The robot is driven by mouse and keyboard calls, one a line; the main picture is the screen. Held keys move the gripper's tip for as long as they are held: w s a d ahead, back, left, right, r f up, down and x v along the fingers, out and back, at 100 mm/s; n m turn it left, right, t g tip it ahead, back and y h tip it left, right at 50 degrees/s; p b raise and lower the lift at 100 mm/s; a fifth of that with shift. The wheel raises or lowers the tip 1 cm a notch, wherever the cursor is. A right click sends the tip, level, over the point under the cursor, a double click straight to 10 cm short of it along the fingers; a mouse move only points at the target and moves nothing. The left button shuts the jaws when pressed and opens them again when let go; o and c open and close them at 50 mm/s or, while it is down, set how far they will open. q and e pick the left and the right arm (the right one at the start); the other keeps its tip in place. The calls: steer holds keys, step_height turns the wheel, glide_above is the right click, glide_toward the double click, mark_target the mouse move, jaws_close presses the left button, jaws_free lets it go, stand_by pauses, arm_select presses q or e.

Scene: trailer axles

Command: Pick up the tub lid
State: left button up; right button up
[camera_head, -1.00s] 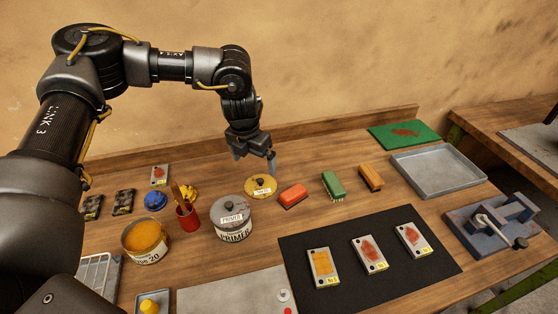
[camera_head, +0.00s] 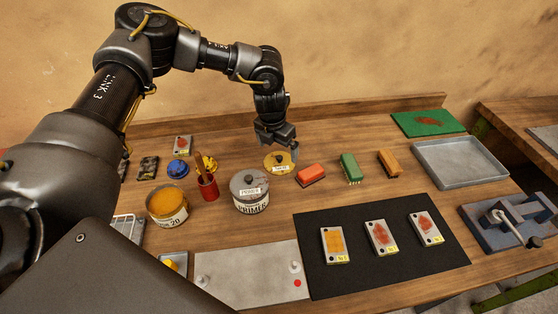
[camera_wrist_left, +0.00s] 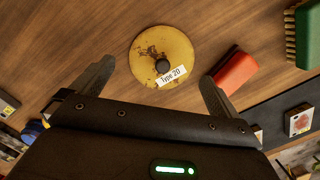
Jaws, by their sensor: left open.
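The tub lid (camera_head: 280,163) is a round yellow disc with brown stains, a dark knob and a white label. It lies on the wooden bench behind the grey primer tin. In the left wrist view the lid (camera_wrist_left: 162,57) lies ahead of and between the fingers, its label reading "Type 20". My left gripper (camera_head: 282,158) points down just over the lid, open and empty; its two fingers also show in the left wrist view (camera_wrist_left: 148,92). The open tub (camera_head: 167,205) of orange paste, marked 20, stands at the left. My right gripper is not in view.
A red block (camera_head: 311,175) lies close right of the lid, with a green brush (camera_head: 350,168) and an orange block (camera_head: 389,163) beyond. The primer tin (camera_head: 250,194) and red cup (camera_head: 208,188) stand nearby. A grey tray (camera_head: 460,164) is at the right.

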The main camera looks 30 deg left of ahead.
mark_target(279, 157)
arm_select(q)
steer(key=shift+s+d+f+p, duration=0.1)
steer(key=shift+s+f+p, duration=0.1)
steer(key=shift+f+p, duration=0.25)
steer(key=shift+s+d+f+p, duration=0.15)
steer(key=shift+f+p, duration=0.1)
steer(key=shift+f, duration=0.25)
steer(key=shift+w+f, duration=0.3)
steer(key=shift+f, duration=0.3)
steer(key=shift+w+f, duration=0.25)
steer(key=shift+f, duration=0.35)
steer(key=shift+s+r, duration=0.1)
steer(key=shift+s, duration=0.1)
steer(key=c, duration=0.7)
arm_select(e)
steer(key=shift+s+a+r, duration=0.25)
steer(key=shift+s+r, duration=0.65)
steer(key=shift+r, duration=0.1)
